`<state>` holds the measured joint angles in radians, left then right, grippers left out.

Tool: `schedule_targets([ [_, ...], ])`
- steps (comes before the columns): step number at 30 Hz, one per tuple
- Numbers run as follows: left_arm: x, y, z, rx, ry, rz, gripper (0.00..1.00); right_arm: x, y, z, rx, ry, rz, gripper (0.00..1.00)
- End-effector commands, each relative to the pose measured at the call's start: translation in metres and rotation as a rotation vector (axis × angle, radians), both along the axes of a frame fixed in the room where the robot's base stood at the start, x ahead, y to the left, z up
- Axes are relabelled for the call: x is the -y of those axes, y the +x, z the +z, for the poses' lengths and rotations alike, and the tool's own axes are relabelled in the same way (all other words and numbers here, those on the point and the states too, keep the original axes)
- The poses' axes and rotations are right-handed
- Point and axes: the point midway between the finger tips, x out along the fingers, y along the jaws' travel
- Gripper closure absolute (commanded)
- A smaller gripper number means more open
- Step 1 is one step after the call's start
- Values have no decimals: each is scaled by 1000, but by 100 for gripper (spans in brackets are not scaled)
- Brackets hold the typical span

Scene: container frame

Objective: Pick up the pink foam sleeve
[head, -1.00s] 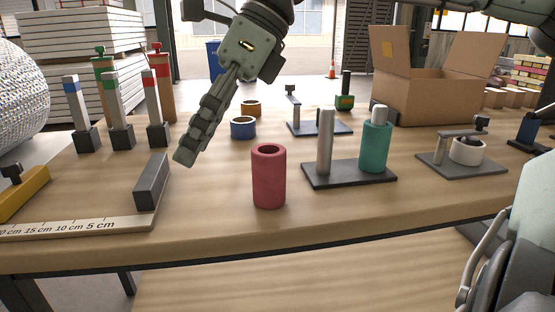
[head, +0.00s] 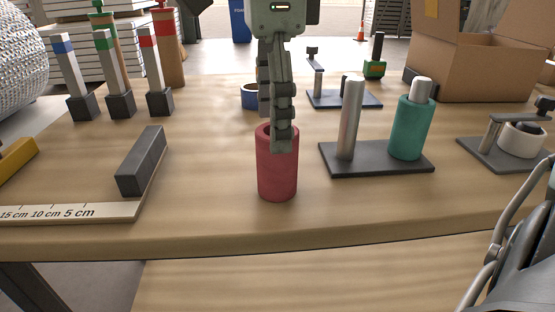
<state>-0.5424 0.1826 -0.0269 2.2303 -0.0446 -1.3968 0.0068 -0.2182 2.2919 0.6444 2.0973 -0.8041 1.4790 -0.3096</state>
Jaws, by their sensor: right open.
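The pink foam sleeve (head: 277,178) stands upright on the wooden table, near its front edge. It is a hollow reddish-pink tube with an open top. My right gripper (head: 272,132) points down at the sleeve's top from above and is open. Its nearer finger overlaps the front of the sleeve's upper part. The farther finger shows behind it near the rim; whether its tip is behind the sleeve or in the opening is hidden.
To the right, a dark base (head: 376,160) holds a bare metal post (head: 350,118) and a teal sleeve (head: 411,128) on another post. A blue ring (head: 249,96) lies behind the gripper. A dark block (head: 141,161) and a ruler (head: 70,213) lie left. A cardboard box (head: 470,70) stands back right.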

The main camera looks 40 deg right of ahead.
Motion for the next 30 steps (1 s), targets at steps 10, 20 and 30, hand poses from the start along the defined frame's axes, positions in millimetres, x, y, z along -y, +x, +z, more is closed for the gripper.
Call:
schedule_targets([
  [10, -4, -1, -1, -7, 11, -4, 4, 3, 1, -34, 1, 2, -2, 27],
  [20, -3, -1, -1, -7, 7, -1, 4, 3, 1, -34, 1, 2, -2, 48],
  [30, 1, -1, -1, -6, -2, 3, 4, 3, 1, -33, 2, 1, -2, 67],
])
